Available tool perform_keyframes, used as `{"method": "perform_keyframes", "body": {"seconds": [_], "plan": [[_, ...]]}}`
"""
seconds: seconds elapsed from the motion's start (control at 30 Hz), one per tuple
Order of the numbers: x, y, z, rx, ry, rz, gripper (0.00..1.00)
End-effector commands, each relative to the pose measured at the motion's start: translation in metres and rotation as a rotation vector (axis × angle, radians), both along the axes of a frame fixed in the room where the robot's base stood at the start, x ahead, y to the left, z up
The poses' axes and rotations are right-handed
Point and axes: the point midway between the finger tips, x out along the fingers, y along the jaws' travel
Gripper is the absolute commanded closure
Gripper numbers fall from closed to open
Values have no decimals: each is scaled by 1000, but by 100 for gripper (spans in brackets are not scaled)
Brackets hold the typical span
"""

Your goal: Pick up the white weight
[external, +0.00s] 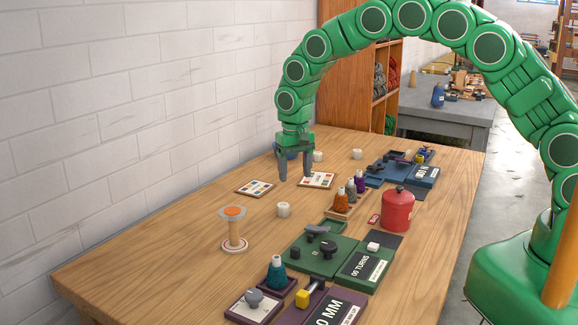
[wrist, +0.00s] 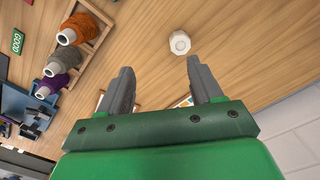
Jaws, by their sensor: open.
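A small white weight (external: 283,210) stands on the table, left of the wool cones. In the wrist view what appears to be the same white weight (wrist: 180,42) shows beyond the fingertips, upper centre, with a faceted outline. Two more small white cylinders, one (external: 318,156) behind my gripper and one (external: 357,154) farther right, look similar. My gripper (external: 298,178) points down above the table near the flat cards, open and empty. It is apart from the weight, on its far side. The fingers also show spread in the wrist view (wrist: 160,78).
A rack of wool cones (external: 346,203) and a red canister (external: 397,210) stand to the right. A wooden spool stand (external: 234,230) is nearer left. Green trays (external: 312,252) lie in front. Flat cards (external: 255,188) lie near the wall. The table around the weight is clear.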

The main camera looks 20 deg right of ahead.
Motion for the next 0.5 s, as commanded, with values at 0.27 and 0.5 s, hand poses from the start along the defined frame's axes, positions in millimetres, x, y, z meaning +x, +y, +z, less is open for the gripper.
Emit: {"method": "perform_keyframes", "body": {"seconds": [0.27,0.5], "plan": [[-6,30,-22,6,0,11,35],[-6,30,-42,5,1,11,35]]}}
